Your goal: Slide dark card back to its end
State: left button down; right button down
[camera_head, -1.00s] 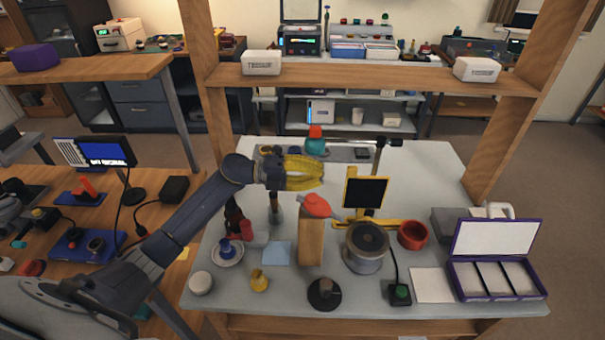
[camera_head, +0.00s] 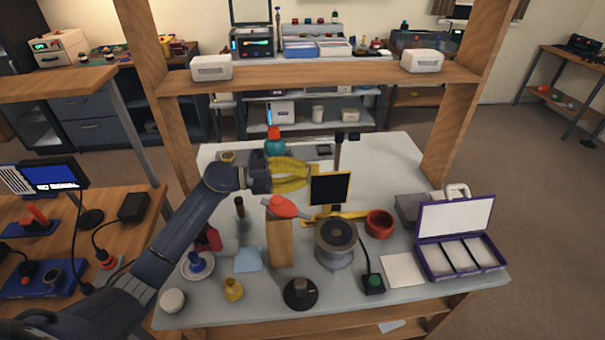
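The dark card (camera_head: 330,188) is a black square panel in a yellow frame. It stands upright above a yellow rail (camera_head: 350,215) at the middle of the table. My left gripper (camera_head: 308,175) has yellow fingers and reaches in from the left. Its fingertips are at the upper left edge of the card's frame in the picture; I cannot tell whether they touch it. The fingers lie close together, and the gap between them is not clear. My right gripper is not in view.
A wooden block (camera_head: 279,243) with a red piece (camera_head: 285,206) stands left of the rail. A grey round holder (camera_head: 335,250) is in front, and a red cup (camera_head: 379,223) is to the right. A teal-and-red bottle (camera_head: 275,145) stands behind the gripper. A purple tray (camera_head: 430,272) is at right.

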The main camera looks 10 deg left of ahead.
pick_arm(q)
jog(key=x, duration=0.9)
jog(key=shift+d, duration=0.2)
jog(key=v, duration=1.4)
jog(key=shift+w, duration=0.1)
